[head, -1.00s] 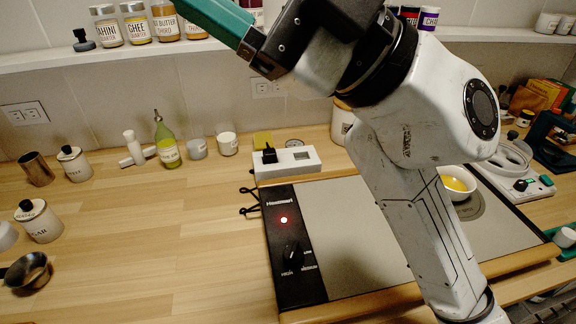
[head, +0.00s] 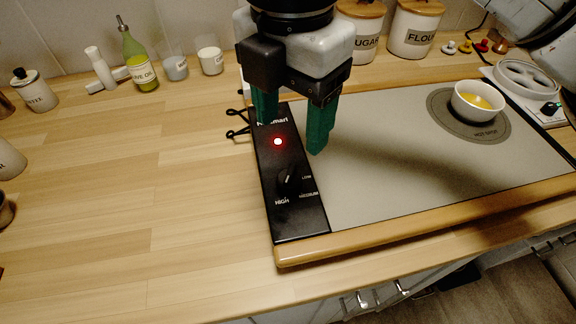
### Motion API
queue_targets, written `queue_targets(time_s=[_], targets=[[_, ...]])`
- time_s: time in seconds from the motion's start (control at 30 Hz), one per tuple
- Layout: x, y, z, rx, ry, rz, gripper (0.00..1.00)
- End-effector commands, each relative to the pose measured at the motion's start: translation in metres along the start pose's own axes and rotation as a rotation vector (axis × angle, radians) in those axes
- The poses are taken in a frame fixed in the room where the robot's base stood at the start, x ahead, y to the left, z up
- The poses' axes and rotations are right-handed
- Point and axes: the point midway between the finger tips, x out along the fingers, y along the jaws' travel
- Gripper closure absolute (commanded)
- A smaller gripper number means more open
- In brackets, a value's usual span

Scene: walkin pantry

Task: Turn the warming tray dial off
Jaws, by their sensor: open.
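The warming tray (head: 400,165) lies on the wooden counter, with a black control panel (head: 299,219) along its left side. The black dial (head: 288,182) sits on this panel, with LOW, MEDIUM and HIGH printed around it. A light pointer mark shows on it, but I cannot tell exactly which setting it points to. A red light (head: 278,142) glows on the panel behind the dial. My gripper (head: 292,128) points down with its green fingers apart and empty. It is over the back part of the panel, behind the dial and apart from it.
A white bowl with yellow contents (head: 477,101) stands on the tray's hot spot at the right. An olive oil bottle (head: 139,62) and white jars stand at the back. Sugar (head: 362,30) and flour (head: 414,28) canisters are behind the tray.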

Motion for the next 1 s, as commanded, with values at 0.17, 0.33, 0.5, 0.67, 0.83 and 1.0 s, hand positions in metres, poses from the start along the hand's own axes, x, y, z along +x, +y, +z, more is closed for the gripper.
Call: queue_targets(time_s=[0.17,0.33,0.5,0.67,0.83,1.0], targets=[[0.028,0.000,-0.001,-0.003,0.007,0.000,0.35],[0.060,0.000,-0.002,-0.004,0.009,0.001,0.35],[0.084,0.000,-0.002,-0.005,0.008,0.002,0.35],[0.097,0.001,-0.002,-0.005,0.007,0.003,0.35],[0.101,0.001,-0.002,-0.005,0.006,0.004,0.35],[0.101,0.001,-0.002,-0.005,0.006,0.004,0.35]])
